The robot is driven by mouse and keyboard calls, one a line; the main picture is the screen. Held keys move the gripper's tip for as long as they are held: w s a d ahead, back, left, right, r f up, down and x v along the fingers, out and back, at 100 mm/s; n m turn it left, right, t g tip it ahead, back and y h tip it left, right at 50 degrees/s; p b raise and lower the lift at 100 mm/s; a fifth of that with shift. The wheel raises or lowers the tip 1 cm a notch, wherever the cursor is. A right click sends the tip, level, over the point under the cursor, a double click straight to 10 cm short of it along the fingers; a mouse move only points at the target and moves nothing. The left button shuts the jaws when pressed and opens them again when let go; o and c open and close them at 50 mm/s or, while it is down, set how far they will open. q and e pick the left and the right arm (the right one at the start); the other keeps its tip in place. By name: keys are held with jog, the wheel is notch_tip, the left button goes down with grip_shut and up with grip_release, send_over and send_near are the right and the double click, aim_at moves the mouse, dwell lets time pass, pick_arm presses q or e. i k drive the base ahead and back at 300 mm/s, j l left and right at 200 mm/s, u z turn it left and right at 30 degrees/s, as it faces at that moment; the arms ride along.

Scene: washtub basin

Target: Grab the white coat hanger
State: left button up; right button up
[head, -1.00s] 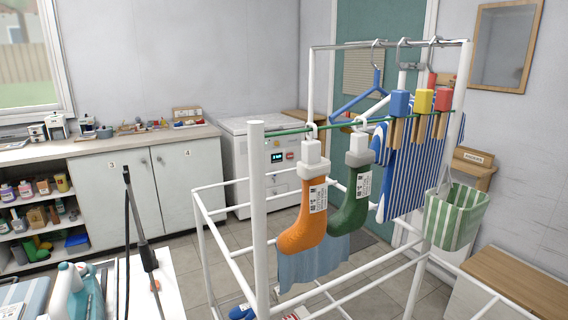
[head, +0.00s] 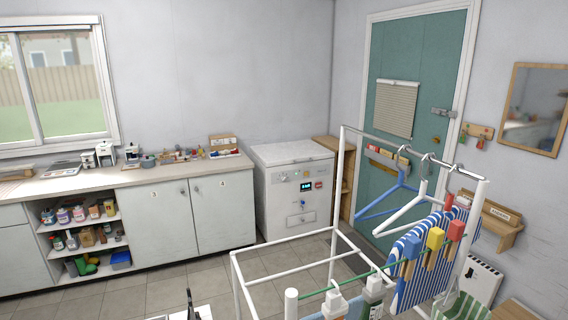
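The white coat hanger (head: 401,213) hangs by its hook from the top rail (head: 385,143) of a white drying rack. It is between a blue hanger (head: 380,207) on its left and the blue-and-white striped cloth (head: 412,285) on its right. The cloth partly covers its right end.
Blue, yellow (head: 435,239) and red pegs stand on a green line along the rack. A white chest appliance (head: 293,190), a long counter (head: 110,180) and a green door (head: 415,100) stand behind.

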aim_at(423, 191)
jog(key=z, duration=1.15)
